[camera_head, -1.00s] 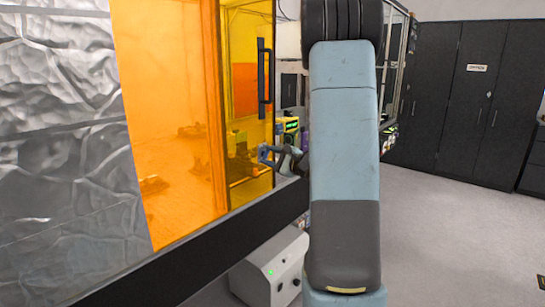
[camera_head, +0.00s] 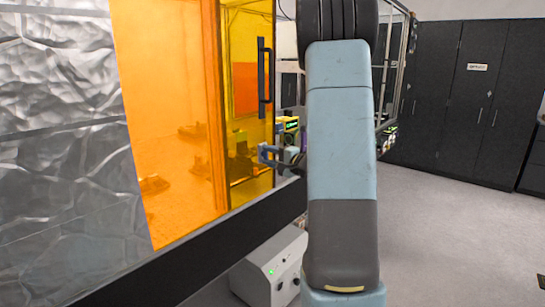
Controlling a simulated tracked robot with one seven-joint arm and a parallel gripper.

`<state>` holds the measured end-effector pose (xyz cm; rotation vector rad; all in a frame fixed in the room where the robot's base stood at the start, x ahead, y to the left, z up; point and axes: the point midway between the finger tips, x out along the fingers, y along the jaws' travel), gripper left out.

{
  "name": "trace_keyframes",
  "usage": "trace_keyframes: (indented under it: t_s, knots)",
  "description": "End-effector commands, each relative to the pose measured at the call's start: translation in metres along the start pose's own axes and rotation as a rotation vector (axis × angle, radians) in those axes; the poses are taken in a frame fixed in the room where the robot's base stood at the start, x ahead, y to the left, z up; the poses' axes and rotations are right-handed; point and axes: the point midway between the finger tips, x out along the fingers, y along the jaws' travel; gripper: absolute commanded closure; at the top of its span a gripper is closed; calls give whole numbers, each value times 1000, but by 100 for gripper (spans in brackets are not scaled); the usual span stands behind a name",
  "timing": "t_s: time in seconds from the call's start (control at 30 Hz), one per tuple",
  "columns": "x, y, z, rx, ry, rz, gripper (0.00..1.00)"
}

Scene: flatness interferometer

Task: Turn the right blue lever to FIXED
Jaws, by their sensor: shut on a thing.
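My gripper (camera_head: 268,153) shows small beside the open edge of the orange enclosure, left of my large blue-grey arm link. It is shut on a small bluish part that I take to be the right blue lever. The lever's outline and the jaws are too small to tell apart clearly. No FIXED marking can be read. My arm link hides the area to the right of the gripper.
The orange-windowed enclosure (camera_head: 170,130) with a black door handle (camera_head: 265,77) fills the left. An instrument with a green display (camera_head: 290,125) stands behind the gripper. A grey control box (camera_head: 268,268) is below. Black cabinets (camera_head: 455,100) stand right; the floor (camera_head: 450,240) before them is clear.

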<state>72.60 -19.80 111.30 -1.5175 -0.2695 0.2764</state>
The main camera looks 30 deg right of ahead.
Motion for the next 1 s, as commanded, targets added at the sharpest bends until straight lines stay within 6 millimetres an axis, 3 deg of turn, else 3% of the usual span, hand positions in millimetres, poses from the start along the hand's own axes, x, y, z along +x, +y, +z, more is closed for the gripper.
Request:
trace_keyframes:
  t_s: [0.4,0.43,0.6,0.7,1.0]
  knots:
    - [-1,6,1,0,-1,11,88]
    - [-1,6,2,0,-1,11,57]
    - [-1,4,1,-1,0,9,40]
    - [-1,3,1,-2,0,7,32]
    - [-4,2,0,-4,1,3,32]
